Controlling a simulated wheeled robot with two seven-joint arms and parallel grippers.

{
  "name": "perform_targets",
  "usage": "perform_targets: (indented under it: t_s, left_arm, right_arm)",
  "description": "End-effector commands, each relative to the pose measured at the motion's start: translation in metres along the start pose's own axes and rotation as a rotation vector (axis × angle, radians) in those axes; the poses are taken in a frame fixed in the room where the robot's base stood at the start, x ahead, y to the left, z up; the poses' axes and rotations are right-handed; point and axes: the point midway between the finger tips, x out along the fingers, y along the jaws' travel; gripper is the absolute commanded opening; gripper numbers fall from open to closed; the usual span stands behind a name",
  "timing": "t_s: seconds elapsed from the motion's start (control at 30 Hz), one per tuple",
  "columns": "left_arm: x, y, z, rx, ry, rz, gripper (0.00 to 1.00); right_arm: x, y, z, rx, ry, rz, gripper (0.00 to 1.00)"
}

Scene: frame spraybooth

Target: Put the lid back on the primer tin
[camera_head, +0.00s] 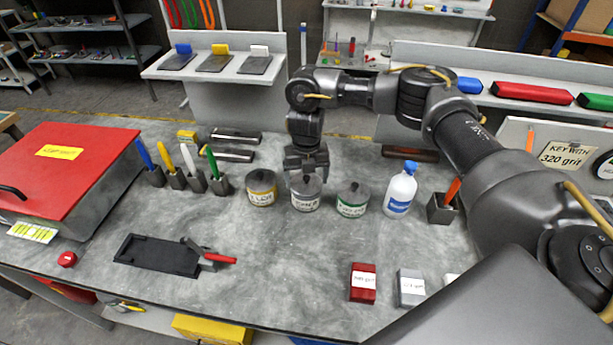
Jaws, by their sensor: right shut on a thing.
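Three grey tins with dark lids stand in a row at mid-table: one with a yellow band (261,192), a middle one with a white label (305,201) and one with a green band (352,205). The middle label looks like the primer one, but the print is too small to be sure. My right gripper (306,177) points down right over the middle tin and is shut on the lid (309,187) at its top. The lid is at the tin's rim; I cannot tell whether it is fully seated. The fingers partly hide the knob. My left gripper is not in view.
A white bottle with a blue cap (400,190) stands right of the tins. Colored-handled tools in holders (195,180) stand to the left. A black tray (158,255) and red and grey blocks (362,283) lie in front.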

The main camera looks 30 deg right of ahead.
Motion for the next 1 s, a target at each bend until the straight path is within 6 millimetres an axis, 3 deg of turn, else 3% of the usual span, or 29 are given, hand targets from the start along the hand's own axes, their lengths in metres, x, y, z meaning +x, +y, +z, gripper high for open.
perform_targets:
  t_s: [0.83, 0.87, 1.0]
  left_arm:
    - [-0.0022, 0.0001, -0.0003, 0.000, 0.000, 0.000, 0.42]
    - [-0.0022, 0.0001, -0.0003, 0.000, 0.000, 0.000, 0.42]
    - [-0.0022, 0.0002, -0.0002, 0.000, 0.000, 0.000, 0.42]
  right_arm:
    - [0.0008, -0.0001, 0.0002, 0.000, 0.000, 0.000, 0.62]
    - [0.0008, -0.0001, 0.0002, 0.000, 0.000, 0.000, 0.85]
    - [0.0008, -0.0001, 0.0001, 0.000, 0.000, 0.000, 1.00]
